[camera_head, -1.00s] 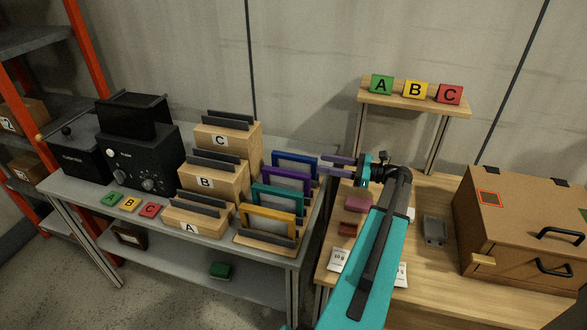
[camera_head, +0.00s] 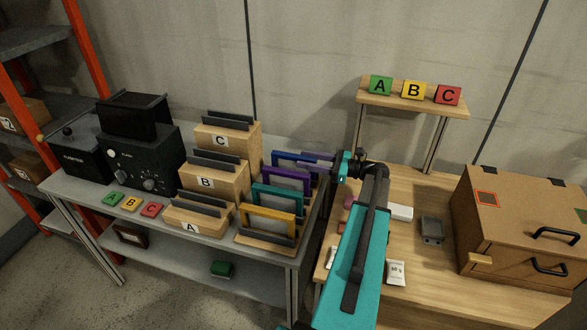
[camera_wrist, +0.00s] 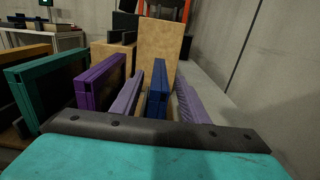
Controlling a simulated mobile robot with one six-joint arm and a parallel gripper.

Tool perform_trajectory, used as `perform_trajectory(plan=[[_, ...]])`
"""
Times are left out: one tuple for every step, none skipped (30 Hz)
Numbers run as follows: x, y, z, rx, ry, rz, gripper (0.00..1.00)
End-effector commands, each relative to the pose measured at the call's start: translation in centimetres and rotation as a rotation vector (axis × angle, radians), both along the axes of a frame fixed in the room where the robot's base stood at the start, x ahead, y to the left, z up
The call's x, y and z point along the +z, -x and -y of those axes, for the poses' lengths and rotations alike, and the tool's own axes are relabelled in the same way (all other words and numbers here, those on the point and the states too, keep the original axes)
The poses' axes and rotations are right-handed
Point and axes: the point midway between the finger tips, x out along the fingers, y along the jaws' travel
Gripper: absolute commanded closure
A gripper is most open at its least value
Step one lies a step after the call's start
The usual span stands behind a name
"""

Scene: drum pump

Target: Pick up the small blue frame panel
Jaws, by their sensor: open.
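The small blue frame panel (camera_head: 284,155) stands upright at the back of a row of coloured frames on the grey bench. In the wrist view the blue panel (camera_wrist: 157,92) is seen edge-on between my two pale lavender fingers. My gripper (camera_head: 316,160) is open, with one finger on each side of the panel. Small gaps show between panel and fingers in the wrist view. In the head view the fingers and my wrist hide the panel's right part.
The purple frame (camera_head: 286,178) stands just in front, then the teal frame (camera_head: 277,197) and the yellow frame (camera_head: 268,221) in the wooden rack. Stepped wooden blocks (camera_head: 226,138) marked A, B, C stand to the left. A wooden table (camera_head: 450,200) with a brown box (camera_head: 525,225) is right.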

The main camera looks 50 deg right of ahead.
Motion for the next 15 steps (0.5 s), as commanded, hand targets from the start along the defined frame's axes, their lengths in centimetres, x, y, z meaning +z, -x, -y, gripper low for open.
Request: perform_trajectory(plan=[[0.2, -0.3, -0.2, 0.001, 0.000, 0.000, 0.59], [0.2, -0.4, -0.3, 0.001, 0.000, 0.000, 0.59], [0.3, -0.7, -0.5, 0.002, 0.000, 0.000, 0.59], [0.3, -1.0, -0.6, 0.002, 0.000, 0.000, 0.59], [0.4, -1.3, -0.8, 0.002, 0.000, 0.000, 0.59], [0.5, -1.7, -1.0, 0.002, 0.000, 0.000, 0.59], [0.5, -2.0, -1.2, 0.003, -0.001, 0.000, 0.59], [0.6, -2.3, -1.4, 0.003, -0.001, 0.000, 0.59], [0.6, -2.7, -1.7, 0.003, -0.001, 0.000, 0.59], [0.5, -3.0, -1.8, 0.003, -0.001, 0.000, 0.59], [0.5, -3.3, -2.0, 0.002, -0.001, 0.000, 0.59], [0.5, -3.7, -2.1, 0.002, -0.001, 0.000, 0.59], [0.5, -3.9, -2.2, 0.003, -0.001, 0.000, 0.59], [0.4, -4.1, -2.4, 0.002, -0.001, 0.000, 0.59], [0.4, -4.3, -2.5, 0.002, -0.001, 0.000, 0.59]])
